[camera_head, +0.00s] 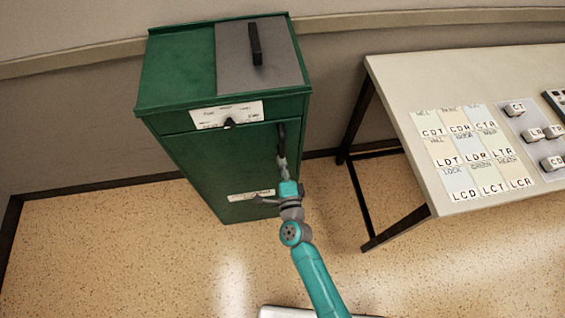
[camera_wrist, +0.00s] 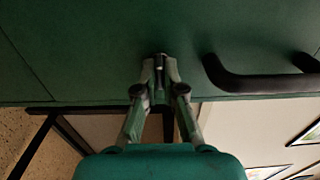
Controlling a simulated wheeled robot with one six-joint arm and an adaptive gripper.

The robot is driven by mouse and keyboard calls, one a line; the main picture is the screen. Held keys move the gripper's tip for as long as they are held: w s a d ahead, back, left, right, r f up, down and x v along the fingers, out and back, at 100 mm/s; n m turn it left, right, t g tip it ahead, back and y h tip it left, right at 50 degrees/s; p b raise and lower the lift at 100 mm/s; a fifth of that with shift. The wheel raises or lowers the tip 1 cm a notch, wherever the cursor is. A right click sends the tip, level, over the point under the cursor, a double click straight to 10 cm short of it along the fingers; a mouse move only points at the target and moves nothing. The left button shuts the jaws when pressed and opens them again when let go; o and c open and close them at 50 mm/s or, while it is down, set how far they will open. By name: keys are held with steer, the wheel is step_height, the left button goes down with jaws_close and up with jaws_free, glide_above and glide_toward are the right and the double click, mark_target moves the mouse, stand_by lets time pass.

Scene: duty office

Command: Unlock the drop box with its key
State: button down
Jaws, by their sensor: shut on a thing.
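The green drop box (camera_head: 190,70) stands upright against the wall, with its front facing me. A black bar handle (camera_head: 281,137) is on the right of its front; it also shows in the wrist view (camera_wrist: 260,82). My gripper (camera_head: 282,165) is just below that handle, close to the front. In the wrist view its fingers (camera_wrist: 159,72) are closed together on a small dark piece, the key (camera_wrist: 159,61), whose tip points at the green front. The lock is hidden behind the fingertips, so I cannot tell whether the key is in it.
A table (camera_head: 410,85) at the right bears lettered cards (camera_head: 462,150) and a grey board (camera_head: 535,145) with several lettered tags. A dark device (camera_head: 556,100) is at its right edge. The box top has a grey panel (camera_head: 235,65) with a black handle. Floor between box and table is clear.

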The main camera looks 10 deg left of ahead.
stand_by(0.3)
steer(key=c, duration=1.3)
jaws_free()
steer(key=shift+d, duration=0.1)
steer(key=v, duration=1.2)
